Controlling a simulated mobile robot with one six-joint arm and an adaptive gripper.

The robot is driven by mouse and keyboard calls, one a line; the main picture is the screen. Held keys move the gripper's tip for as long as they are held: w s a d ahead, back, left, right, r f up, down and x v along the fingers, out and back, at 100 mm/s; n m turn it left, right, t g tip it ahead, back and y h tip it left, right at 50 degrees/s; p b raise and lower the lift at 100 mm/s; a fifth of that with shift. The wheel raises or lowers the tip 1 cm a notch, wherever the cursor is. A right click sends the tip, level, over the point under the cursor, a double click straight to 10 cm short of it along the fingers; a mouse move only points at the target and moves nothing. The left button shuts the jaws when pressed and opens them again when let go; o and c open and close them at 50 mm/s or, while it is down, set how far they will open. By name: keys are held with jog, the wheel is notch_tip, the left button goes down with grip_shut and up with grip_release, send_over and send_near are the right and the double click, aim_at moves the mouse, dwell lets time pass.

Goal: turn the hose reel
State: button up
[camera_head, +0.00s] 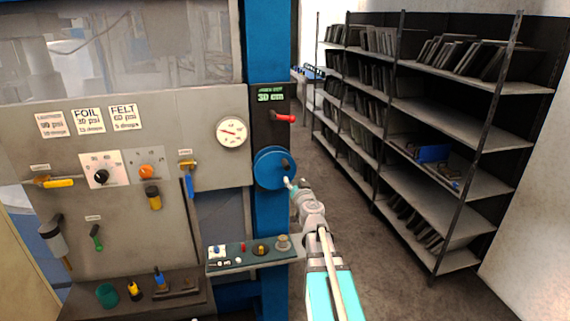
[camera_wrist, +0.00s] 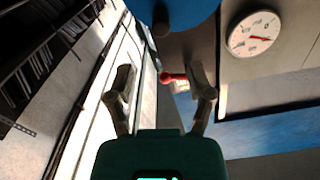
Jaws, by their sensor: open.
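The hose reel is a blue disc (camera_head: 266,170) on the blue column in the head view, with a dark crank knob at its right side. In the wrist view the reel (camera_wrist: 198,10) is cut off by the top edge, and its dark knob (camera_wrist: 160,22) hangs at its lower left. My gripper (camera_head: 290,184) is at the reel's lower right in the head view, where its fingers are small and partly unclear. In the wrist view my gripper (camera_wrist: 161,82) is open, with nothing held between its fingers. The knob appears beyond the fingertips, apart from them.
A red lever (camera_head: 284,118) sits above the reel, below a green display (camera_head: 270,97). A round gauge (camera_head: 232,132) is at the reel's upper left. A small shelf (camera_head: 225,264) with knobs juts out below. Metal shelving (camera_head: 450,180) stands right, across clear floor.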

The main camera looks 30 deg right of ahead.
aim_at(285, 163)
jog(key=shift+w, duration=0.1)
jog(key=x, duration=1.3)
jog(key=shift+w, duration=0.35)
grip_shut()
